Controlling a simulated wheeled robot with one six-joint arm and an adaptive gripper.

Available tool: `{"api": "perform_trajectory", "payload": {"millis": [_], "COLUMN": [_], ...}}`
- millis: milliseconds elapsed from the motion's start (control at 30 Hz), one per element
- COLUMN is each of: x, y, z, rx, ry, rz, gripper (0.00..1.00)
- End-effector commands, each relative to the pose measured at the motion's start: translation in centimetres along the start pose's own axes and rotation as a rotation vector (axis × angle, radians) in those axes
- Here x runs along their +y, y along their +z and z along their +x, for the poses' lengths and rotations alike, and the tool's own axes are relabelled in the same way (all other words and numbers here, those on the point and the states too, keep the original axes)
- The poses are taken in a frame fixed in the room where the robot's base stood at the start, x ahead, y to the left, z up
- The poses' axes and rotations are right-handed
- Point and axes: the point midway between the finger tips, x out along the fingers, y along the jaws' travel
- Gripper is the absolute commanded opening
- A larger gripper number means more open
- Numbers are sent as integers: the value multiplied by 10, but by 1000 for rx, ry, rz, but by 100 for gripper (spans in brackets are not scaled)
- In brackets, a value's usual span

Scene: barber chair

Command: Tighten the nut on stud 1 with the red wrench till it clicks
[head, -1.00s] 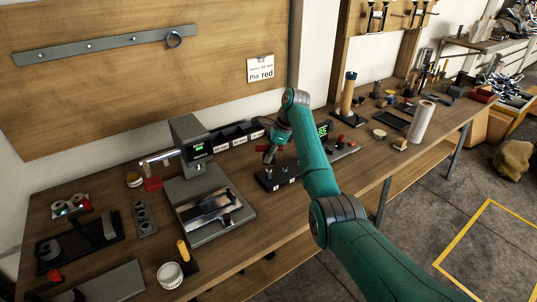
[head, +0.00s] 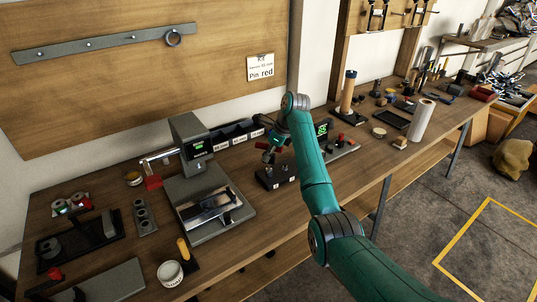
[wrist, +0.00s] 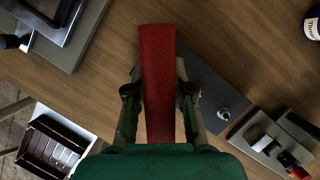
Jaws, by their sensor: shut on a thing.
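The red wrench (wrist: 158,75) is clamped between the two fingers of my gripper (wrist: 158,98). Its red handle hides much of what lies under it in the wrist view. In the head view my gripper (head: 270,150) is just above the dark stud block (head: 278,180), with a bit of red at its tip. The block also shows in the wrist view (wrist: 210,80), and one metal stud or nut (wrist: 223,113) stands on it, right of the wrench. I cannot tell which stud is stud 1, or whether the wrench touches a nut.
A device with a small green display (head: 197,147) stands left of the block. Another green screen (head: 321,129) is behind the arm. Dark bins (head: 237,135) line the bench back. A white jar (head: 170,273) stands at the front left. Bare wood lies in front of the block.

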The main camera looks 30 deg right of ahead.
Motion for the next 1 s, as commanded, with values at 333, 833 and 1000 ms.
{"api": "perform_trajectory", "payload": {"millis": [333, 833, 1000], "x": [0, -1, 0], "y": [1, 1, 0], "z": [-1, -2, -1], "rx": [-1, 0, 0], "ry": [-14, 27, 52], "rz": [26, -70, -130], "gripper": [0, 0, 0]}}
